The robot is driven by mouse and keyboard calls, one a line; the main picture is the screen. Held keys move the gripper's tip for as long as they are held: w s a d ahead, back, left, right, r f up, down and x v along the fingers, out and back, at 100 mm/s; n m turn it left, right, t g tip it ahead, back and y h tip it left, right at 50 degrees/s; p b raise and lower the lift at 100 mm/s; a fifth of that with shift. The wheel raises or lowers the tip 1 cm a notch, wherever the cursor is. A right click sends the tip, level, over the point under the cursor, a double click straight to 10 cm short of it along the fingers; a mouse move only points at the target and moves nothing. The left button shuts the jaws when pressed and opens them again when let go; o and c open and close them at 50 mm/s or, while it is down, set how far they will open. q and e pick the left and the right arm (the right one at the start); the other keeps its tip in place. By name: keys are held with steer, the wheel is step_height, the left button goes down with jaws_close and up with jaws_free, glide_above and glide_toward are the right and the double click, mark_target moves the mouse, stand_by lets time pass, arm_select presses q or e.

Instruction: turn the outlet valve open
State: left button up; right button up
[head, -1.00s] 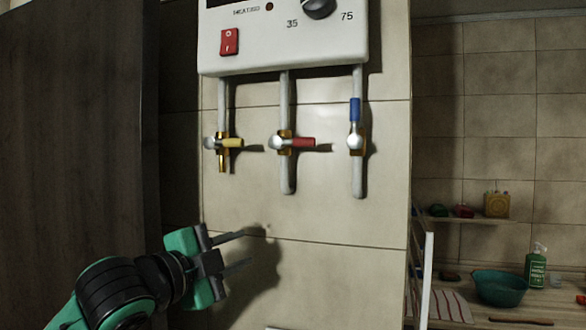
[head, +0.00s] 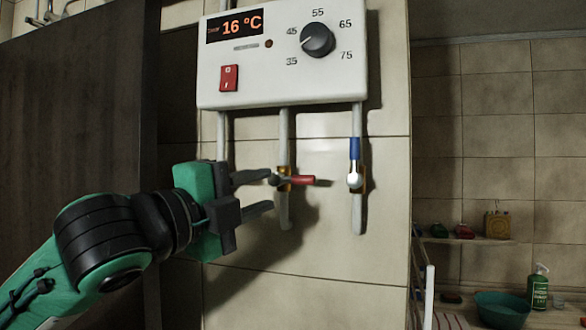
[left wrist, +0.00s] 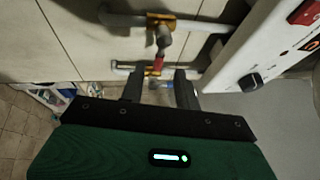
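Three valves hang on pipes under a white heater. The red-handled valve (head: 302,180) is in the middle, its handle sideways across its pipe. The blue-handled valve (head: 355,150) is on the right, its handle upright along its pipe. The yellow-handled valve is hidden behind my left gripper. No label shows which one is the outlet valve. My left gripper (head: 268,190) is open, its fingertips just left of the red valve in the head view. In the left wrist view a red handle (left wrist: 157,65) shows just beyond the open fingers (left wrist: 158,84). I cannot tell contact. My right gripper is not in view.
The heater (head: 270,80) is above, with a red switch (head: 229,78), a dial (head: 317,40) and a display reading 16 °C. A dark panel (head: 70,110) stands at left. A shelf (head: 470,240), green bottle (head: 538,287) and teal bowl (head: 502,309) are at lower right.

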mark_target(291, 181)
arm_select(q)
steer(key=p+x, duration=0.2)
steer(key=x, duration=0.4)
steer(key=shift+w+d+r+p, duration=0.2)
steer(key=shift+r+p, duration=0.05)
steer(key=shift+p, duration=0.05)
steer(key=shift+x, duration=0.8)
steer(key=shift+f, duration=0.15)
steer(key=shift+c, duration=0.2)
jaws_close()
